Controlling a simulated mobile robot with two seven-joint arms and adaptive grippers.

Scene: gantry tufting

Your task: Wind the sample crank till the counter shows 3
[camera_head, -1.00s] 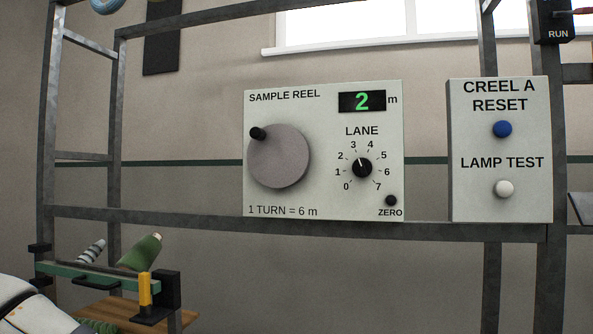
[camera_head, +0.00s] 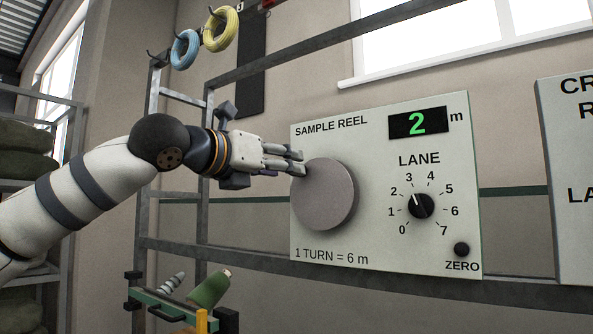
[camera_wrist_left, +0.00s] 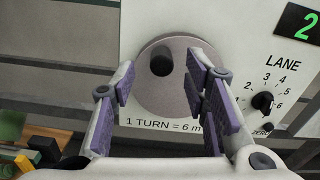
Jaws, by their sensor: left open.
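The sample reel panel (camera_head: 375,240) carries a round grey crank disc (camera_head: 325,200); the disc also shows in the left wrist view (camera_wrist_left: 178,92). The counter (camera_head: 418,122) reads a green 2, with an "m" beside it. The crank's black knob (camera_wrist_left: 161,63) shows at the disc's upper left in the wrist view; in the head view my gripper hides it. My left gripper (camera_head: 299,162) is at the disc's upper left edge. Its purple-padded fingers are open, with the knob ahead between them in the wrist view. I cannot tell whether they touch it. My right gripper is not in view.
The lane dial (camera_head: 421,206) and the black zero button (camera_head: 461,249) are on the same panel. A second panel (camera_head: 575,180) stands at the right. Blue (camera_head: 185,48) and yellow (camera_head: 220,30) coils hang at upper left. A green cone (camera_head: 209,288) sits below on a rack.

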